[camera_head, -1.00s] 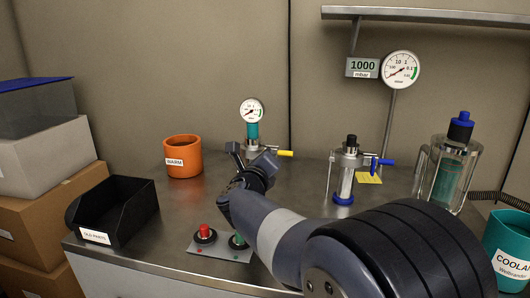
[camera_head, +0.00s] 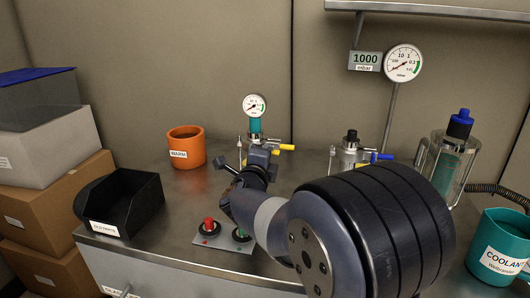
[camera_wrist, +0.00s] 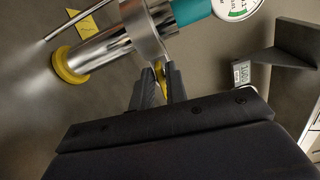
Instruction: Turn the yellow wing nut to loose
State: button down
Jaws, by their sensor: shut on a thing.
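The yellow wing nut (camera_wrist: 161,80) shows as a small yellow piece between the fingertips in the wrist view. My gripper (camera_wrist: 159,76) is shut on it, and its fingers hide most of it. The nut sits at the collar of a shiny metal cylinder (camera_wrist: 108,46) with a yellow ring at one end. In the head view my gripper (camera_head: 258,150) is in front of the back-left fitting, below its round gauge (camera_head: 255,105) and teal section. The gripper hides the nut there. The nut's exact angle cannot be told.
A yellow handle (camera_head: 287,147) sticks out right of the gripper. A blue-handled fitting (camera_head: 350,158) stands further right. An orange cup (camera_head: 187,146) and black bin (camera_head: 120,203) are left. Red and green buttons (camera_head: 209,226) lie in front. A teal coolant mug (camera_head: 500,246) is at right.

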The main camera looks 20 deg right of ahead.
dwell(0.4)
jog(key=c, duration=1.4)
grip_release()
jog(key=p+v, duration=0.1)
jog(key=v, duration=1)
jog(key=shift+p, duration=0.4)
jog(key=shift+w, duration=0.15)
